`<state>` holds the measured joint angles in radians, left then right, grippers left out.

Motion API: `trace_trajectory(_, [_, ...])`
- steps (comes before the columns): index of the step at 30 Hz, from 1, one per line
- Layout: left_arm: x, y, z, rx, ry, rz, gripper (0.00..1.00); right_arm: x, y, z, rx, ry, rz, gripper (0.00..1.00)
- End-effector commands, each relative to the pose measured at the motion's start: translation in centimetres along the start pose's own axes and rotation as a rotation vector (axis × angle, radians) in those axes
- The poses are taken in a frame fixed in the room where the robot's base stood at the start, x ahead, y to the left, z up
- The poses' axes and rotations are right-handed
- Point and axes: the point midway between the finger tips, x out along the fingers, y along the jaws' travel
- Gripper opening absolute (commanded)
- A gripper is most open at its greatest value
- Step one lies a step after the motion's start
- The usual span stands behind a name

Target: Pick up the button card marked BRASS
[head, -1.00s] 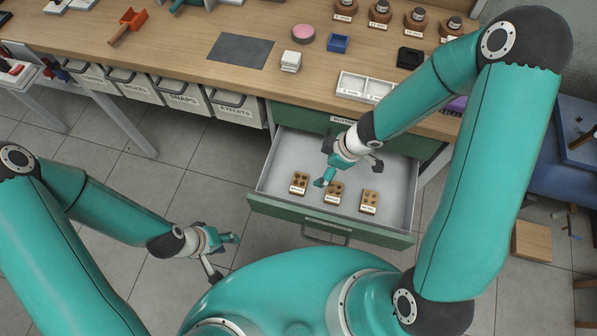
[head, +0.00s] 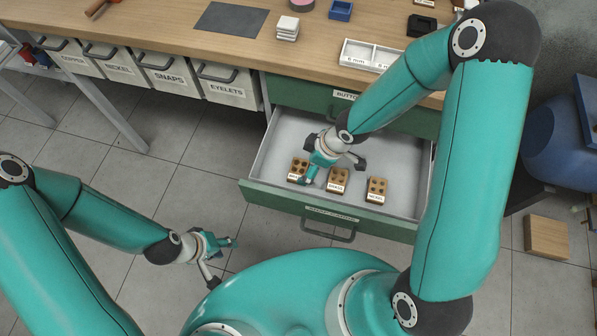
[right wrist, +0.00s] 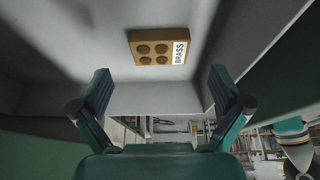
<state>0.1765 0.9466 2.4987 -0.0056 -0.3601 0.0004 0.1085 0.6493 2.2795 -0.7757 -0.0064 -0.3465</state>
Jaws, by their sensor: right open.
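The BRASS button card (right wrist: 159,46), tan with several brown buttons and a white label, lies flat in the open drawer (head: 400,150). In the head view it appears to be the leftmost card (head: 298,167), its label partly covered by my gripper. My right gripper (head: 334,171) is open and empty above the cards. In the right wrist view the card is beyond the open fingers (right wrist: 160,86), apart from them. My left gripper (head: 224,262) is open and empty over the floor, left of the drawer.
A middle card (head: 338,181) and a right card (head: 376,190) lie beside it in the drawer. The drawer's front panel (head: 270,202) and side walls surround them. The workbench (head: 150,22) is behind. Drawer floor at the right is clear.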

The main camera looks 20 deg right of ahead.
Motion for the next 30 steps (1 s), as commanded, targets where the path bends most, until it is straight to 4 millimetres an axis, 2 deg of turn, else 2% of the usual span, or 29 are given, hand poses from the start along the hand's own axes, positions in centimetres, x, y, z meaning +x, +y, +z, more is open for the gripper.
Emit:
trace_trajectory(10, [3.8,-1.4,0.0,0.0,0.0,0.0,0.4,4.5,0.0,0.0,-0.001,-0.001,-0.001,1.0])
trace_trajectory(13, [4.2,-1.5,0.0,0.0,0.0,0.0,0.4,5.0,0.0,-0.1,0.0,-0.001,0.0,1.0])
trace_trajectory(20, [4.0,-1.5,0.0,0.0,0.0,0.0,0.4,4.9,0.0,-0.3,0.001,-0.001,0.0,1.0])
trace_trajectory(23, [4.0,-1.5,0.0,0.0,0.0,0.0,0.4,4.9,0.0,-0.3,0.001,0.0,0.0,0.87])
trace_trajectory(30, [4.0,-1.5,0.0,0.0,0.0,0.0,0.4,4.9,0.0,-0.2,0.0,0.0,0.0,0.47])
